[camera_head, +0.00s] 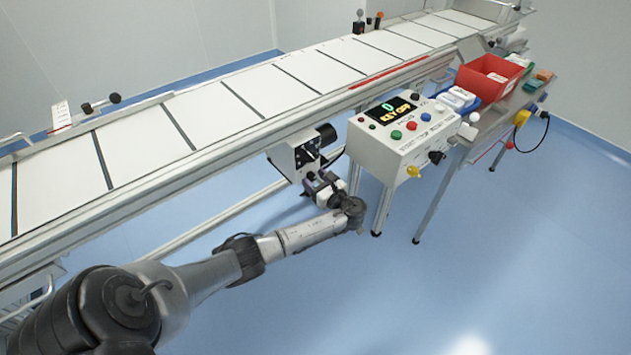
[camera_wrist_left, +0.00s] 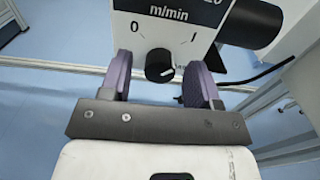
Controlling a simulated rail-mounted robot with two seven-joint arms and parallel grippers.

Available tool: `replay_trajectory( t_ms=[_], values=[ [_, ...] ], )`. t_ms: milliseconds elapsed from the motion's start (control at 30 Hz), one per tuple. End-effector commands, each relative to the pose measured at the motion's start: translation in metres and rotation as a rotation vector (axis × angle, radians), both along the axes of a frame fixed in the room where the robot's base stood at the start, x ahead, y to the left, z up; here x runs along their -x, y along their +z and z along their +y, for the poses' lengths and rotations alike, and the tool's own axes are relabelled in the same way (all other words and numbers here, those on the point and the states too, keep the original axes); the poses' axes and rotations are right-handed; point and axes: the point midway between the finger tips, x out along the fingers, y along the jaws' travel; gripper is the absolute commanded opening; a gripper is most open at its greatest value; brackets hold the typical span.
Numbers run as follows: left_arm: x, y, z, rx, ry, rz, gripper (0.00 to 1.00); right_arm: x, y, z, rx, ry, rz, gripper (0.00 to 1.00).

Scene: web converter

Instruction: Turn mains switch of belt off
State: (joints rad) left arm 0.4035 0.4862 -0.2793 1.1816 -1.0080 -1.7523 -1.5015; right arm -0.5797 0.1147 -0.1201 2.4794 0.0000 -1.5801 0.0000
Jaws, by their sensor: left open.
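The belt's switch box (camera_head: 295,157) is a white box mounted under the conveyor's near side. In the left wrist view its white panel (camera_wrist_left: 182,18) carries "m/min" print, a "0" at left and an "I" at right. Below these marks sits a small black rotary knob (camera_wrist_left: 160,67) with a light pointer mark; its exact setting is hard to tell. My left gripper (camera_head: 318,180) is just in front of the box. In the wrist view the gripper (camera_wrist_left: 160,85) is open, its purple-grey fingers on either side of the knob with gaps. My right gripper is out of view.
The conveyor belt (camera_head: 262,90) runs above the box. A control panel (camera_head: 398,143) with coloured buttons and a "KEY OFF" display stands to the right. A black cylinder (camera_wrist_left: 252,22) juts out beside the knob. A red bin (camera_head: 490,80) is farther right. The near floor is clear.

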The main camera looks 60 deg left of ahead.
Motion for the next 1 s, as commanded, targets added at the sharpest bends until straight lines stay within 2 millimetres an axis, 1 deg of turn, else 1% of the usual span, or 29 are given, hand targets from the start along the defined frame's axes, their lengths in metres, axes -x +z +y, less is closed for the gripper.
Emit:
replay_trajectory(
  t_ms=[267,367,800,1000],
  values=[
    [0.0001,0.0002,0.0011,0.0,0.0,0.0,0.56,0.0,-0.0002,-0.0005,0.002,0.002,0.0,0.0],
    [0.0001,0.0002,0.001,0.0,0.0,0.0,0.49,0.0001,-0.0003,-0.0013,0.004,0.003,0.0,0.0],
    [0.0001,0.0002,0.0009,0.0,0.0,0.0,0.07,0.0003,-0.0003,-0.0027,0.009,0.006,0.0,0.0],
    [0.0002,0.0011,0.0008,-0.002,0.0,-0.016,0.07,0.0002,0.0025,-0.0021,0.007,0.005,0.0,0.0]
  ],
)
